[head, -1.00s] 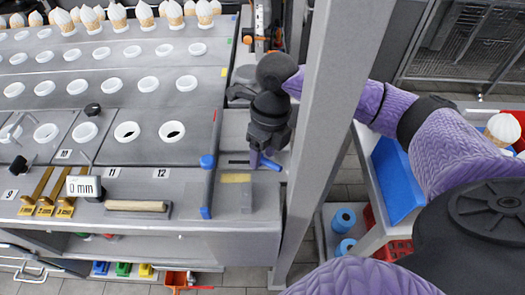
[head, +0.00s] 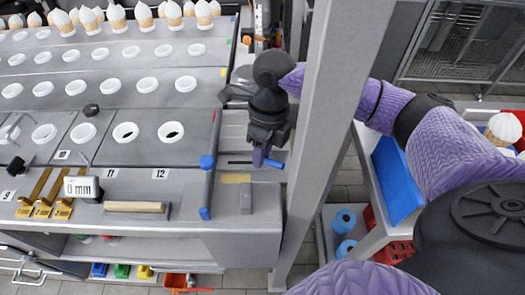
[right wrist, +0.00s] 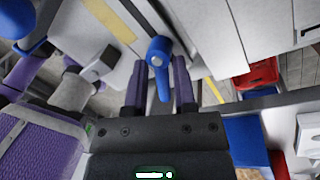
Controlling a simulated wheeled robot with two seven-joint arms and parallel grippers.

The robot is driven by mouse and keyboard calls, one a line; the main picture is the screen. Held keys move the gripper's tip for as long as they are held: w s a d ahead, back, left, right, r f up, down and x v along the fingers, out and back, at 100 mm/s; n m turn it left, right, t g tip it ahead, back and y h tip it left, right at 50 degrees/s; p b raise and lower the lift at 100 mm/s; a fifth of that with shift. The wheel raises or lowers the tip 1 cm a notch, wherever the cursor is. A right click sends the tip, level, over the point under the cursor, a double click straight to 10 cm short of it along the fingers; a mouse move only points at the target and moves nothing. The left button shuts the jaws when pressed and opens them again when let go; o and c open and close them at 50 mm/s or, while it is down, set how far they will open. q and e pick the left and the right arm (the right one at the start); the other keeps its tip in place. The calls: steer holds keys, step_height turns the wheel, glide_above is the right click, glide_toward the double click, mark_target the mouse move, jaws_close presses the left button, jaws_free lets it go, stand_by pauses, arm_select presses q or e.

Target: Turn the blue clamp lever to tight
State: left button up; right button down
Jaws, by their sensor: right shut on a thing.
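The blue clamp lever (right wrist: 162,82) shows in the right wrist view, with a silver pivot at its top end and its arm hanging down between my purple fingers. In the head view only a small blue part of the lever (head: 274,164) shows past the fingers, at the bench's right end. My right gripper (head: 260,158) points down there and is shut on the lever. In the right wrist view the fingers of the right gripper (right wrist: 160,92) stand on both sides of the lever arm. My left gripper is not in view.
A grey upright post (head: 322,130) stands close to the right of the gripper. A bar with blue ends (head: 208,185) lies just left of it. The bench (head: 150,185) holds a wooden-handled tool (head: 134,207) and a "0 mm" display (head: 82,186).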

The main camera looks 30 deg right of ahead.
steer(key=n, duration=0.1)
steer(key=n+b, duration=0.1)
steer(key=n, duration=0.1)
steer(key=shift+w+n+g, duration=0.2)
steer(key=shift+n+g, duration=0.1)
steer(key=shift+d+n+h+b, duration=0.1)
steer(key=shift+n+h+b, duration=0.3)
steer(key=shift+n, duration=0.4)
steer(key=c, duration=0.6)
jaws_free()
steer(key=r, duration=0.3)
steer(key=w+r+p, duration=0.1)
steer(key=r, duration=0.2)
steer(key=d+r+p, duration=0.1)
steer(key=r, duration=0.2)
steer(key=shift+w+r, duration=0.35)
steer(key=shift+r, duration=0.05)
